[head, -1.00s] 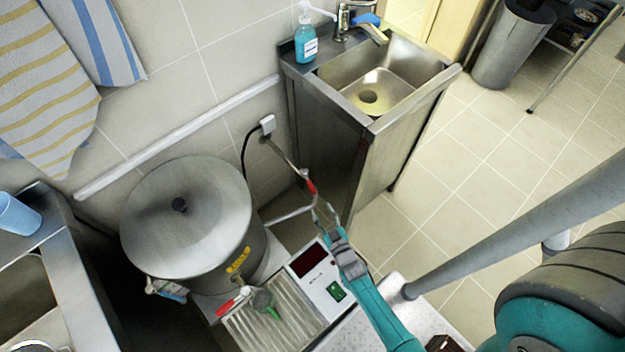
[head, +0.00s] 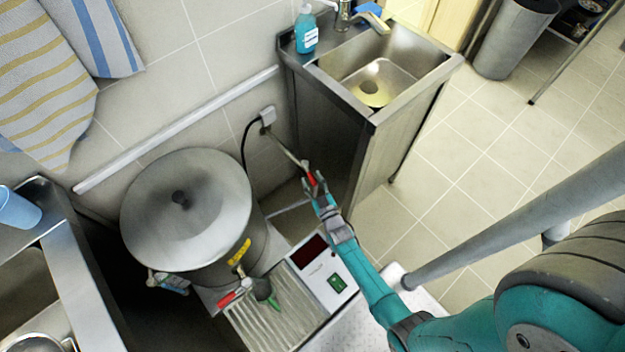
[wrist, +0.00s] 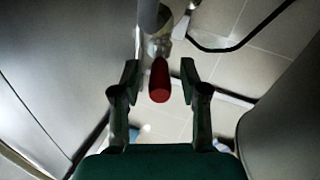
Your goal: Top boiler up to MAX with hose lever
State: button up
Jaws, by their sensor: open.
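The boiler (head: 190,215) is a round steel pot with a closed lid and a yellow label, standing at the left against the wall. The red-tipped lever (head: 309,178) sits on a metal pipe between the boiler and the sink cabinet. My gripper (head: 315,184) is at the lever. In the wrist view the red lever end (wrist: 160,80) lies between the two open fingers of my gripper (wrist: 160,82), with gaps on both sides. A second red handle (head: 228,299) is low at the boiler's front. The water level and a MAX mark do not show.
A steel sink cabinet (head: 335,130) stands right behind the lever, close to my arm. A panel with a dark display and green switch (head: 337,283) and a ribbed drip tray (head: 275,318) lie in front of the boiler. Open tiled floor (head: 470,175) is at the right.

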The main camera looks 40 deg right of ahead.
aim_at(304, 168)
jog(key=shift+w, duration=0.15)
jog(key=shift+c, duration=0.3)
grip_shut()
jog(key=shift+w+a+h, duration=0.1)
jog(key=shift+a+h, duration=0.05)
jog(key=shift+h, duration=0.15)
jog(key=shift+w+a+m+g+h, duration=0.2)
jog(key=shift+a+m+g+h, duration=0.3)
jog(key=shift+m+h, duration=0.35)
jog(key=shift+w+a+m+g+h, duration=0.15)
jog(key=shift+a+m+g+h, duration=0.1)
jog(key=shift+m+g+h, duration=0.55)
jog(key=shift+w+a+m+g+h, duration=0.3)
jog(key=shift+m+g+h, duration=0.35)
jog(key=shift+h, duration=0.2)
jog(key=shift+w+a+m+g+h, duration=0.3)
jog(key=shift+m+g+h, duration=0.4)
jog(key=shift+h, duration=0.15)
jog(key=shift+w+a+m+g+h, duration=0.3)
jog(key=shift+m+g+h, duration=0.35)
jog(key=shift+h, duration=0.2)
jog(key=shift+o, duration=0.3)
grip_release()
jog(key=shift+s, duration=0.1)
